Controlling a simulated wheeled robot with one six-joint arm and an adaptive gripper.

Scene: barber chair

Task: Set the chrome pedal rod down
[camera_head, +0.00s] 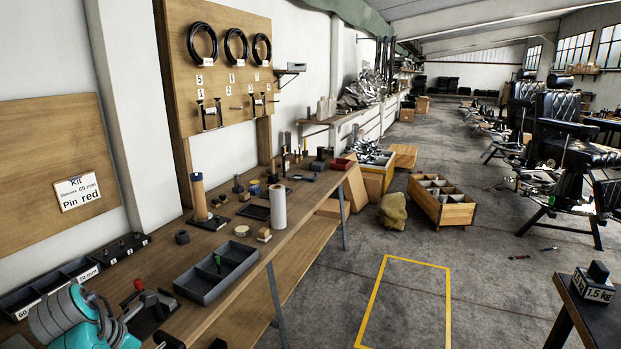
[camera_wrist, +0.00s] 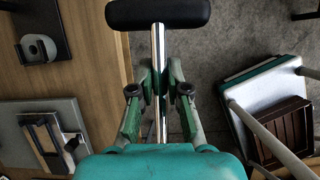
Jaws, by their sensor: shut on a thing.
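The chrome pedal rod (camera_wrist: 158,45) shows in the wrist view as a thin shiny bar with a wide black pad (camera_wrist: 158,13) across its far end. My gripper (camera_wrist: 160,88) is shut on the rod, with one finger on each side of it. The rod's near end runs down between the fingers towards the teal gripper body, where it is partly hidden. In the wrist view the rod and pad are over the edge between the wooden bench and the grey floor; I cannot tell their height. I cannot make out the rod in the head view.
The wooden workbench (camera_head: 285,218) holds a grey tray (camera_head: 200,288), a white roll (camera_head: 278,208) and several small parts. A yellow floor outline (camera_head: 447,300) encloses bare concrete. A divided wooden crate (camera_head: 457,216) and barber chairs (camera_head: 568,150) stand farther off. A dark side table (camera_head: 590,310) is at lower right.

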